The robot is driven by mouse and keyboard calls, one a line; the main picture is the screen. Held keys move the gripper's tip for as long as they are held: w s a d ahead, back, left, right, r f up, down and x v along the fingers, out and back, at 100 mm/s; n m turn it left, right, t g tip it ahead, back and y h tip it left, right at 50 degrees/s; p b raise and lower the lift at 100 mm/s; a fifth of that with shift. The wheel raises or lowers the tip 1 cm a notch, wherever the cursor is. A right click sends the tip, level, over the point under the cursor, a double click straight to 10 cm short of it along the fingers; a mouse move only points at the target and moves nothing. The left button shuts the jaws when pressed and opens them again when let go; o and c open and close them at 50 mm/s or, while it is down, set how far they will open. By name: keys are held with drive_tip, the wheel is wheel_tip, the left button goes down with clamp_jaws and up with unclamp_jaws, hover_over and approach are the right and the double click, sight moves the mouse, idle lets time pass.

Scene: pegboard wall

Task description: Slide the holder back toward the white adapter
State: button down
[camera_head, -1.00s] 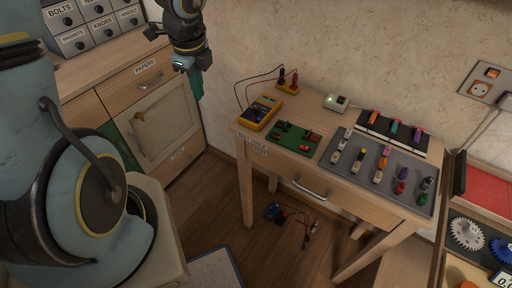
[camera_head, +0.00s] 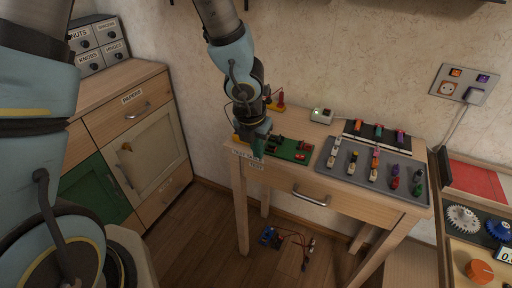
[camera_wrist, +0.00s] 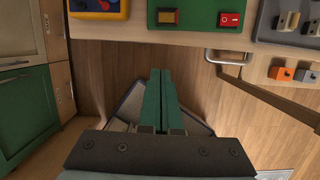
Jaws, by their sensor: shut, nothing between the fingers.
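A black holder (camera_head: 367,135) carrying an orange, a green and a purple piece lies at the back right of the wooden table, behind the grey tray. I take the small white box (camera_head: 321,116) with a green light, left of the holder near the wall, to be the white adapter. My gripper (camera_head: 260,147) has green fingers and hangs at the table's left front, by the green board and well left of the holder. In the wrist view the fingers (camera_wrist: 160,96) are together with nothing between them, outside the table's front edge. The holder and adapter are out of the wrist view.
The grey tray (camera_head: 343,168) with several coloured pieces fills the table's right front. The green board (camera_head: 293,150) lies left of it. The yellow multimeter (camera_wrist: 98,8) is at the table's left, mostly hidden by my arm in the head view. A drawer handle (camera_head: 311,199) sticks out in front.

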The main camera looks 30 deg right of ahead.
sight(279, 147)
drive_tip(key=w+d+f, duration=0.1)
drive_tip(key=w+d+f+p, duration=0.1)
drive_tip(key=d+f, duration=0.1)
drive_tip(key=shift+d, duration=0.1)
drive_tip(key=shift+w+d+f, duration=0.15)
drive_tip(key=shift+w+d, duration=0.15)
drive_tip(key=shift+d, duration=0.2)
